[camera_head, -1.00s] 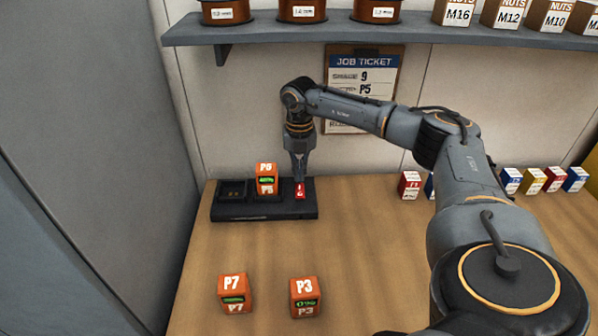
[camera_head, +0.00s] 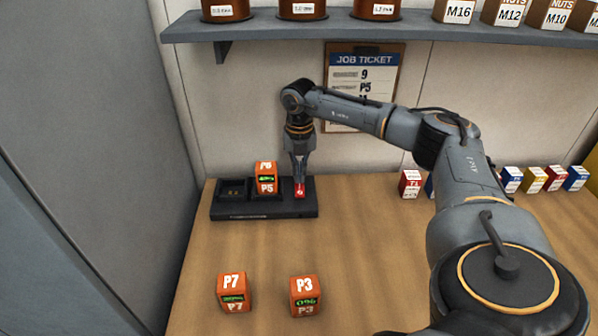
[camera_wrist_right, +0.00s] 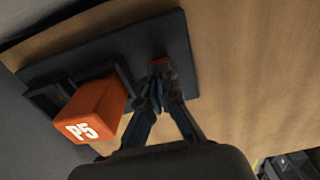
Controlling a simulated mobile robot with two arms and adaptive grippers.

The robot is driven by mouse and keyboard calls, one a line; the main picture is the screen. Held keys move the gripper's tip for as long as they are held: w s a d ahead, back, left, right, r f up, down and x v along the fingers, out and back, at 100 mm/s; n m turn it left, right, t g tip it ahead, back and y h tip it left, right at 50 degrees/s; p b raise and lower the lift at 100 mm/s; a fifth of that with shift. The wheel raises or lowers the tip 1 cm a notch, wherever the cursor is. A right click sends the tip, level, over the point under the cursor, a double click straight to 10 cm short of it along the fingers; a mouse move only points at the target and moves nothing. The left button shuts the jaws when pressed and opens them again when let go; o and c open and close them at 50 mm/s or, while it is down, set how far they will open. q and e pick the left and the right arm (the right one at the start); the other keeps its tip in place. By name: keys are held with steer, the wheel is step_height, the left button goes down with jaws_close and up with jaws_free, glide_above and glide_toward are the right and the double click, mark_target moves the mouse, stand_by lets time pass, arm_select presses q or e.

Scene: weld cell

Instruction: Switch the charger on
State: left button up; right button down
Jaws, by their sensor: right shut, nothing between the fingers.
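The black charger (camera_head: 235,212) stands on the bench against the back wall. Its left bay is empty, and an orange battery marked P5 on its front (camera_head: 266,178) stands in the bay beside it. A small red switch (camera_head: 300,189) sits at the charger's right end. My right gripper (camera_head: 299,180) points down at the switch, its fingers shut and empty. In the right wrist view the fingertips (camera_wrist_right: 160,82) are at the red switch (camera_wrist_right: 159,62) and partly cover it; whether they touch it I cannot tell. My left gripper is not in view.
Orange batteries P7 (camera_head: 234,292) and P3 (camera_head: 305,295) stand on the bench in front. Several small boxes (camera_head: 543,180) line the right back. A shelf (camera_head: 330,32) with spools and nut boxes hangs above a job ticket (camera_head: 361,75). The middle bench is clear.

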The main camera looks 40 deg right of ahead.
steer(key=shift+f+b, duration=0.4)
steer(key=shift+f, duration=0.4)
step_height(320, 180, up, 7)
steer(key=p, duration=0.6)
steer(key=shift+r, duration=0.1)
stand_by(0.3)
stand_by(0.6)
